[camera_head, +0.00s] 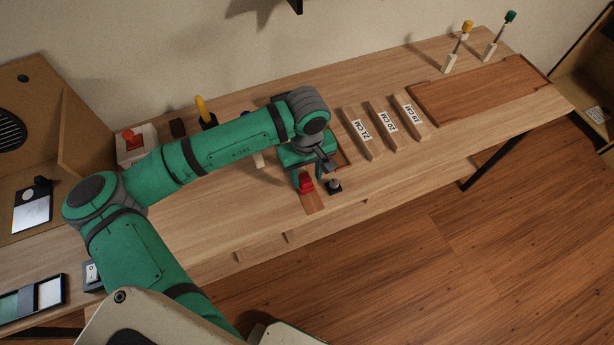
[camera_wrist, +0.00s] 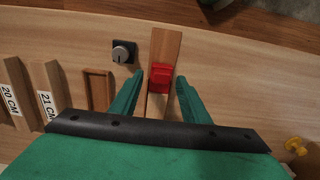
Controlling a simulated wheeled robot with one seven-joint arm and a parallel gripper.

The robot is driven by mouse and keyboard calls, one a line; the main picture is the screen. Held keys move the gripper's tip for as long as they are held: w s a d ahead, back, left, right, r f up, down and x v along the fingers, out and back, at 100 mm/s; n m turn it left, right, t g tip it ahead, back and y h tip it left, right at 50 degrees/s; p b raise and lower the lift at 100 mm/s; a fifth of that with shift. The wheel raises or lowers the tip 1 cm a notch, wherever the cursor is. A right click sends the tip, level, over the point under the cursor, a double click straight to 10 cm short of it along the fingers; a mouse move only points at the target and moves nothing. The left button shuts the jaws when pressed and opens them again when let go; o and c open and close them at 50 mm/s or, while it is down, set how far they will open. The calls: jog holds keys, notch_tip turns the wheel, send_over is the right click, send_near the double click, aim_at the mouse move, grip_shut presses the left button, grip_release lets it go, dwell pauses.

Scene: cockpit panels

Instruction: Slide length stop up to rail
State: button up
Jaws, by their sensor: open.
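A small red block (camera_head: 306,183), which may be the length stop, sits on a reddish wooden strip (camera_head: 314,203) set in the bench. In the wrist view the red block (camera_wrist: 160,78) lies across that strip (camera_wrist: 165,46). My gripper (camera_wrist: 160,84) is open, with one green finger on each side of the red block; a gap shows on both sides. In the head view my gripper (camera_head: 312,174) points down over the bench and partly hides the strip. I cannot tell which part is the rail.
A dark knob (camera_head: 334,187) stands close beside the strip. Wooden blocks labelled 21 CM (camera_head: 360,130), 20 CM (camera_head: 386,122) and 19 CM (camera_head: 411,115) lie to the right. A shallow rectangular recess (camera_wrist: 97,90) is near the gripper. A red button box (camera_head: 135,143) stands at left.

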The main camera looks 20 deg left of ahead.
notch_tip(320, 180, up, 9)
jog(key=shift+a, duration=0.15)
dwell(0.6)
